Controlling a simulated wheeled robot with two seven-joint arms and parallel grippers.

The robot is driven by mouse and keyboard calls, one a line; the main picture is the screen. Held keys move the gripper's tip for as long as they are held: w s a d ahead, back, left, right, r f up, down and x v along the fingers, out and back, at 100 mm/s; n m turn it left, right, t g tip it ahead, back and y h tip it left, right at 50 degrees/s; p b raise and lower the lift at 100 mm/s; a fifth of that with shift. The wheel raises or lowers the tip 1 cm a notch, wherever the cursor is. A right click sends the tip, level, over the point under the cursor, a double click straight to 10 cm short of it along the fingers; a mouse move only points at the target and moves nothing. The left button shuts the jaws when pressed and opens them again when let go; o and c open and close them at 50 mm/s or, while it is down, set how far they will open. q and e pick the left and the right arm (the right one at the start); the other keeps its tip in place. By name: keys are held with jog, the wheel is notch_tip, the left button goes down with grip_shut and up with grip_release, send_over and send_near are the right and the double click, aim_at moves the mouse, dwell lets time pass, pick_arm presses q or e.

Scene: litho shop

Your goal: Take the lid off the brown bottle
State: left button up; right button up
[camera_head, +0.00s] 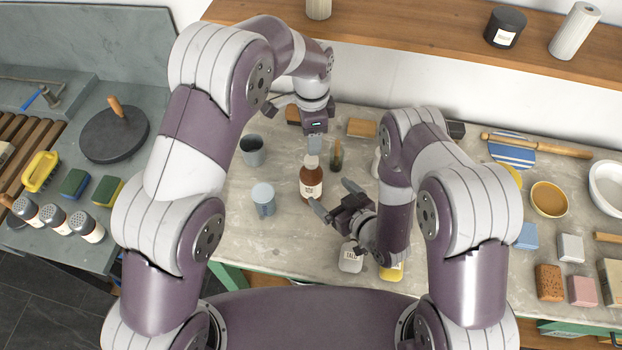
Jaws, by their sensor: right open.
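My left gripper (315,146) points down just above the lid in the picture. Its fingers are seen edge-on, so I cannot tell whether they are apart or touch the lid. My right gripper (333,198) is open, to the lower right of the bottle. Its fingers point toward the bottle, and one fingertip shows close to its lower side. Whether it touches the bottle is unclear.
A small jar with a brush (336,158) is right of the bottle. A labelled pale tin (351,258) lies below my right gripper. A wooden shelf (420,38) overhangs behind.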

aim_at(311, 159)
jog(key=x, duration=1)
pick_arm(q)
jog(key=shift+w, duration=0.1)
pick_arm(e)
jog(key=shift+w+a+f, duration=0.1)
jog(key=shift+w, duration=0.15)
jog(key=shift+s, duration=0.1)
jog(key=c, duration=0.6)
pick_arm(q)
jog(key=shift+r, duration=0.1)
pick_arm(e)
grip_shut()
pick_arm(q)
jog(key=m, duration=1.3)
notch_tip(311, 159, down, 8)
jog(key=shift+f, duration=0.1)
grip_shut()
jog(key=n, duration=0.7)
jog(key=shift+n, duration=0.4)
jog(key=n, duration=0.3)
jog(key=shift+n, duration=0.4)
jog(key=n, duration=1.1)
jog(key=shift+n, duration=0.4)
jog(key=n, duration=0.3)
jog(key=shift+n, duration=0.3)
jog(key=n, duration=0.5)
